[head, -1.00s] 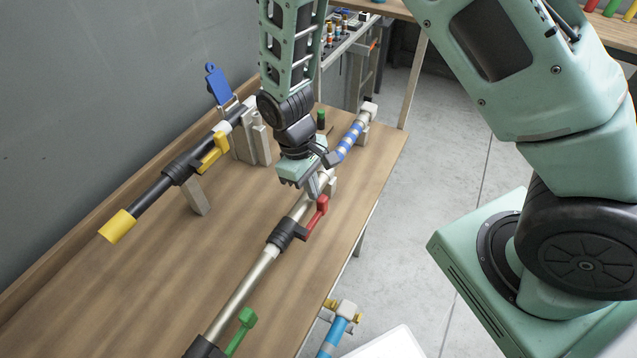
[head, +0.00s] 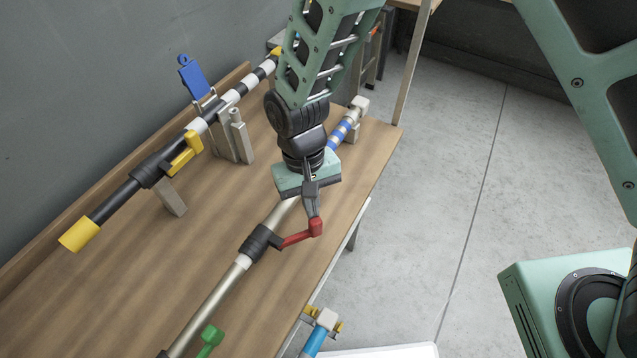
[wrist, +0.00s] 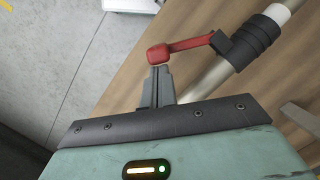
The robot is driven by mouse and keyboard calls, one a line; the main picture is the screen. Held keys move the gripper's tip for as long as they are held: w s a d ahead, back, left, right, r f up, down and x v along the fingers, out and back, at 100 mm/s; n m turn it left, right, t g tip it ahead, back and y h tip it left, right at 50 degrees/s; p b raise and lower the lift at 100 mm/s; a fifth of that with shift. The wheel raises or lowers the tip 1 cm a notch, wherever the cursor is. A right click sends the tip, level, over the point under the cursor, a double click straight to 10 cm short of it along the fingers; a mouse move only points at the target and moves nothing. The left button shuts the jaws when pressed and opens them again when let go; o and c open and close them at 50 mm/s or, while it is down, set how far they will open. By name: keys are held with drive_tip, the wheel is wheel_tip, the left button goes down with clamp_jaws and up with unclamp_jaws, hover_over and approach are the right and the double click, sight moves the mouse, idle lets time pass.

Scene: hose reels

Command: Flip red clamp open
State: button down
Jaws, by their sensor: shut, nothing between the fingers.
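The red clamp (head: 298,237) is a lever on the black collar (head: 261,243) of the silver pole. It sticks out to the right of the pole, swung away from it, in the head view. In the wrist view the red clamp (wrist: 185,46) reaches left from the collar (wrist: 250,42), its square end in front of my fingers. My gripper (head: 314,216) is shut, with its fingertips at the clamp's square end. In the wrist view my gripper (wrist: 160,68) seems to touch that end, but nothing is held between the fingers.
A black-and-white pole with a yellow lever (head: 187,152) and a blue lever (head: 193,77) lies on grey supports at left. A green lever (head: 211,338) is lower on the silver pole. The wooden table's (head: 120,300) right edge is close; open floor lies beyond.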

drive_tip(key=m, duration=0.1)
drive_tip(key=s+d+m, duration=0.1)
drive_tip(key=s+m, duration=0.1)
drive_tip(key=shift+s+d+m+y, duration=0.2)
drive_tip(key=shift+d+m+y, duration=0.05)
drive_tip(key=shift+m+y, duration=0.15)
drive_tip(key=s+m, duration=0.1)
drive_tip(key=m, duration=0.1)
drive_tip(key=s+m+y, duration=0.1)
drive_tip(key=s+m, duration=0.1)
drive_tip(key=shift+s+d+m, duration=0.15)
drive_tip(key=shift+d+m, duration=0.05)
drive_tip(key=shift+m, duration=0.1)
drive_tip(key=shift+a, duration=0.15)
drive_tip(key=shift+a, duration=0.65)
drive_tip(key=shift+w, duration=0.25)
drive_tip(key=w+d+r+b, duration=0.1)
drive_tip(key=w+d+r, duration=0.3)
drive_tip(key=r, duration=0.5)
drive_tip(key=shift+w+r, duration=0.4)
